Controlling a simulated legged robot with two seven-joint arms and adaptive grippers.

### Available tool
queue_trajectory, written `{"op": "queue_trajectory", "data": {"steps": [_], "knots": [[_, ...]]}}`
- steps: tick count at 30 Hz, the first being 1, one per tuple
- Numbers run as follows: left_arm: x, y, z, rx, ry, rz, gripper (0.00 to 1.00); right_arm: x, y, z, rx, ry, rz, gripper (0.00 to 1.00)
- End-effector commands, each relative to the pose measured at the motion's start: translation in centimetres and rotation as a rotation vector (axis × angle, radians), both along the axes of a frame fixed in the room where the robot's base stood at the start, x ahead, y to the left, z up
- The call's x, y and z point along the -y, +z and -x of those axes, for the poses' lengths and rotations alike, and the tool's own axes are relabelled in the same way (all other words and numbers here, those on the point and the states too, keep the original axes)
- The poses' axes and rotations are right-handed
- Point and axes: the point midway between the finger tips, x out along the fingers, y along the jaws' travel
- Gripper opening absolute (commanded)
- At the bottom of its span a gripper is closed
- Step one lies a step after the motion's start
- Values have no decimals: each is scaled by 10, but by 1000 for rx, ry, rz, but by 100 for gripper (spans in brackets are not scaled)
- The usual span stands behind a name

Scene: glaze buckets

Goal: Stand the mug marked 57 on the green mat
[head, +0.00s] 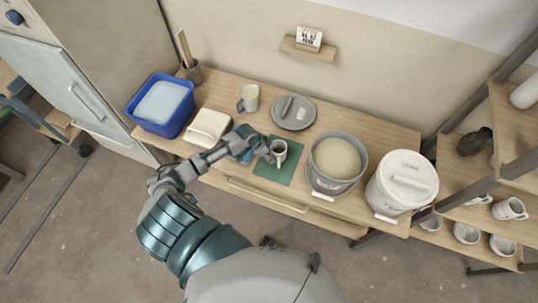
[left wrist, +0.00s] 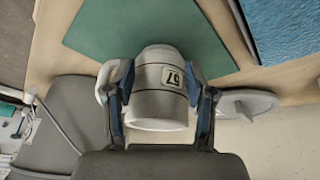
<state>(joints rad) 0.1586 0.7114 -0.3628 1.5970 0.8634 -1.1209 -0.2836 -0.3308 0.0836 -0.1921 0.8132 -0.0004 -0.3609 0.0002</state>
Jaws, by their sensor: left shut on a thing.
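The mug marked 57 (left wrist: 160,85) is white with dark bands, and its label faces the camera in the left wrist view. My left gripper (left wrist: 160,105) is shut on it, with one finger on each side of its body. In the head view the held mug (head: 279,149) appears over the far part of the green mat (head: 277,172). The mat (left wrist: 125,30) also shows beyond the mug in the left wrist view. I cannot tell whether the mug touches the mat. My right gripper is not in view.
A grey bucket of pale glaze (head: 337,160) stands close right of the mat, with a lidded white bucket (head: 405,178) beyond it. A grey lid (head: 293,113) and another mug (head: 249,97) stand behind. A blue tub (head: 163,104) and a cream container (head: 208,127) are left.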

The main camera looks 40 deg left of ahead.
Motion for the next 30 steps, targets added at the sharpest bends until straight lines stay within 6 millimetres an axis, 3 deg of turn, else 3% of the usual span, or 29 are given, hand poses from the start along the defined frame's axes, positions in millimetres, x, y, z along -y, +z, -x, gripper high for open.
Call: {"op": "queue_trajectory", "data": {"steps": [1,2,7,15,17,26,30], "knots": [[1,-4,-1,3,-1,1,7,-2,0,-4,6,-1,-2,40],[1,-5,-1,3,-1,0,0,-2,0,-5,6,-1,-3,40],[4,-3,0,2,-1,-5,2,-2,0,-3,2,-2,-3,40],[2,-4,0,2,-1,-3,70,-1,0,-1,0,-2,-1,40],[1,-4,0,2,-1,-1,81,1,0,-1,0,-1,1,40],[1,-3,0,2,0,-1,81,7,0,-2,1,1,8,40],[-3,9,4,2,0,-2,81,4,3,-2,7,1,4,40]]}}
